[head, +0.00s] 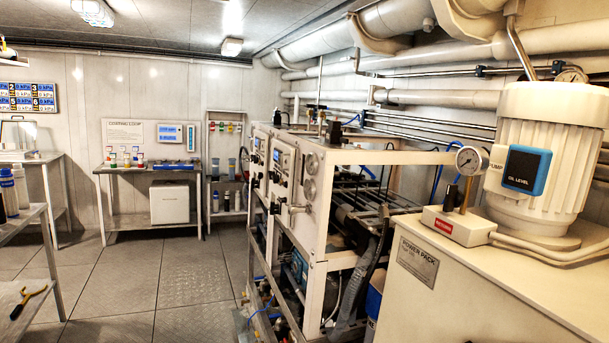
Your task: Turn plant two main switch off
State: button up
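A white-framed machine (345,158) stands right of centre, with two control panels on its left-facing side. The nearer panel (284,162) carries a small display and several dark knobs. The farther panel (259,148) is partly seen at a steep angle. I cannot tell which panel belongs to plant two. No main switch can be made out at this size and angle, so its position cannot be read. My gripper is not in view.
A power pack (470,290) with a white pump motor (545,150) and gauge fills the right foreground. Grey floor (150,275) is open left of the machine. A bench (150,168) stands at the back wall. A yellow-handled tool (30,297) lies at lower left.

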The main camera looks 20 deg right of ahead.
aim_at(273, 207)
jog(key=z, duration=0.2)
jog(key=i, duration=0.85)
jog(key=z, duration=0.25)
